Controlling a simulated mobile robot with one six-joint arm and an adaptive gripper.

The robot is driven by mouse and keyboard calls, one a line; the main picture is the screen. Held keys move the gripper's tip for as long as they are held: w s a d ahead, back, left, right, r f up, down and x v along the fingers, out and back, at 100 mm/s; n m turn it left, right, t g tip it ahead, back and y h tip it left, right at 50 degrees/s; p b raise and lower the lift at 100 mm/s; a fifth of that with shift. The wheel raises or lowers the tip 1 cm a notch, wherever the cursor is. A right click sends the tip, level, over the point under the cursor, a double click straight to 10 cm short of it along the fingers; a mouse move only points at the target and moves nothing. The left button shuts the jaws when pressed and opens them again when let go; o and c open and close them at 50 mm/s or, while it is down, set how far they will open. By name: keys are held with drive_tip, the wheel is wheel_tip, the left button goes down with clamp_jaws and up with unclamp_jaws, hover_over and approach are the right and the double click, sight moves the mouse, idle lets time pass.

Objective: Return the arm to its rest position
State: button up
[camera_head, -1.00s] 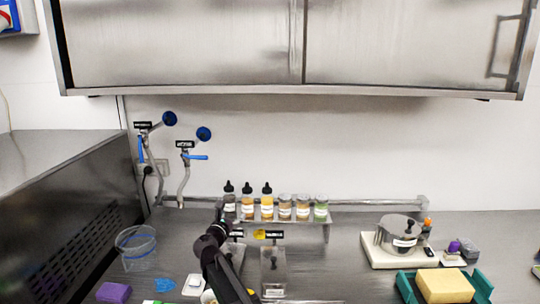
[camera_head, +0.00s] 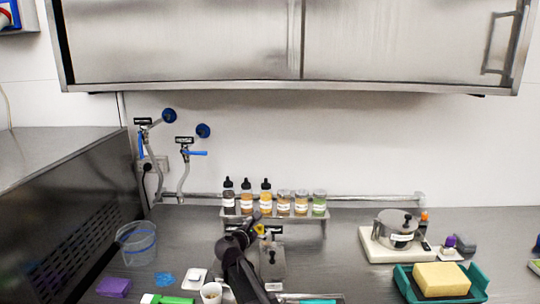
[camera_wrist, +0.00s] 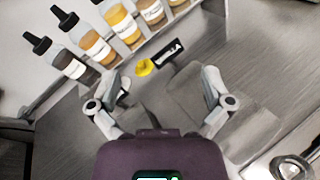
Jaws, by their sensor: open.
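My arm rises from the bottom middle of the head view, its end in front of the small shelf of bottles. In the wrist view my gripper (camera_wrist: 160,90) is open, its two fingers spread wide with nothing between them. Past the fingertips show a metal container with a black label (camera_wrist: 172,60), a yellow piece (camera_wrist: 145,67) and the shelf with dropper bottles (camera_wrist: 92,42). The gripper hides part of the metal container (camera_head: 272,265) in the head view.
A shelf (camera_head: 275,216) holds bottles and jars. A clear bucket (camera_head: 137,245), purple sponge (camera_head: 114,287) and white cup (camera_head: 211,292) are left. A pot (camera_head: 396,230) on a white base and a yellow sponge (camera_head: 441,279) in a teal holder are right. The counter (camera_head: 350,280) between is clear.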

drive_tip(key=s+d+f+m+g, duration=0.1)
drive_tip(key=d+f+m, duration=0.1)
drive_tip(key=d, duration=0.1)
drive_tip(key=s+d+f+m+g+b, duration=0.1)
drive_tip(key=s+d+f+m, duration=0.1)
drive_tip(key=d, duration=0.1)
drive_tip(key=s+d+f+m+g, duration=0.1)
drive_tip(key=d+m, duration=0.1)
drive_tip(key=d, duration=0.1)
drive_tip(key=shift+s+d+f+g+h, duration=0.1)
drive_tip(key=shift+s+f+g+h, duration=0.2)
drive_tip(key=shift+f+g, duration=0.1)
drive_tip(key=s+d+f+m+g+y+b, duration=0.1)
drive_tip(key=s+d+f+m+g, duration=0.1)
drive_tip(key=s+d+f+m, duration=0.1)
drive_tip(key=s+d+f+m+g+y+b, duration=0.1)
drive_tip(key=s+d+f+m+g, duration=0.1)
drive_tip(key=s+d+f+m, duration=0.2)
drive_tip(key=s+d+f+m+g+y+b, duration=0.1)
drive_tip(key=s+d+f+m+g, duration=0.2)
drive_tip(key=s+d+f+m, duration=0.1)
drive_tip(key=shift+s+f+m, duration=0.2)
drive_tip(key=shift+s+m, duration=0.6)
drive_tip(key=shift+s, duration=0.45)
drive_tip(key=s+f+m+g+y+b, duration=0.2)
drive_tip(key=s+f+m+g+y, duration=0.1)
drive_tip(key=s+m, duration=0.4)
drive_tip(key=shift+s+d+f+y, duration=0.45)
drive_tip(key=shift+s+y, duration=0.55)
drive_tip(key=shift+s, duration=0.6)
